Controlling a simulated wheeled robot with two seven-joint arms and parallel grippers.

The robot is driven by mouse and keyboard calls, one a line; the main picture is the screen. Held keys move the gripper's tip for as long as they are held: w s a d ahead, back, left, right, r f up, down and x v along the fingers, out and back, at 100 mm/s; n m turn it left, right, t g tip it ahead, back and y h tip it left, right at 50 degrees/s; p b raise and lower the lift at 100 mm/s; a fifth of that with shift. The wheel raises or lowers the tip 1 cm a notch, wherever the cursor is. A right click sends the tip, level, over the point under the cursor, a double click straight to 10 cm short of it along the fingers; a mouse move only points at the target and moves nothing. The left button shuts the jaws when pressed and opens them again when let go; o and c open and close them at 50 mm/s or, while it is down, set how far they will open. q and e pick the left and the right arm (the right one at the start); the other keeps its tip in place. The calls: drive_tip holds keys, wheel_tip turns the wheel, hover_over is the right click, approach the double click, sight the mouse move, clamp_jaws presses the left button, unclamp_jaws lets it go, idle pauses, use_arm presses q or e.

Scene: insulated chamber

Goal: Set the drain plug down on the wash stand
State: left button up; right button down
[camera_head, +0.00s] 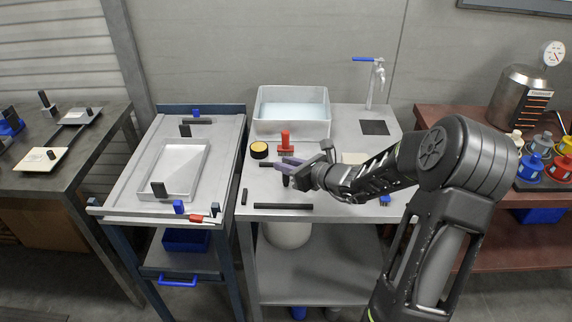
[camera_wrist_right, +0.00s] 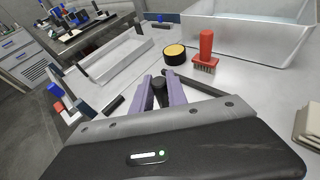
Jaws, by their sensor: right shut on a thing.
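The wash stand (camera_head: 345,125) is the grey table in the middle of the head view, with a white basin at its back. My right gripper (camera_head: 288,165), with purple fingers, is over the front left part of the stand. It is shut on the drain plug (camera_wrist_right: 160,94), a small black piece with a rounded top between the fingers in the wrist view. In the head view the plug's dark lower part (camera_head: 286,181) shows just below the fingers. I cannot tell whether it touches the stand top. My left gripper is not in view.
A red-handled brush (camera_head: 285,139) and a yellow-topped black tin (camera_head: 259,150) stand close behind the gripper, before the basin (camera_head: 291,112). A trolley with a white tray (camera_head: 174,170) is at left. A tap (camera_head: 376,80) stands at the back right.

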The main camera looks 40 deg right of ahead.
drive_tip(key=c, duration=1.2)
unclamp_jaws()
drive_tip(key=shift+c, duration=0.2)
drive_tip(key=v, duration=0.7)
drive_tip(key=shift+s, duration=0.35)
drive_tip(key=shift+r, duration=0.1)
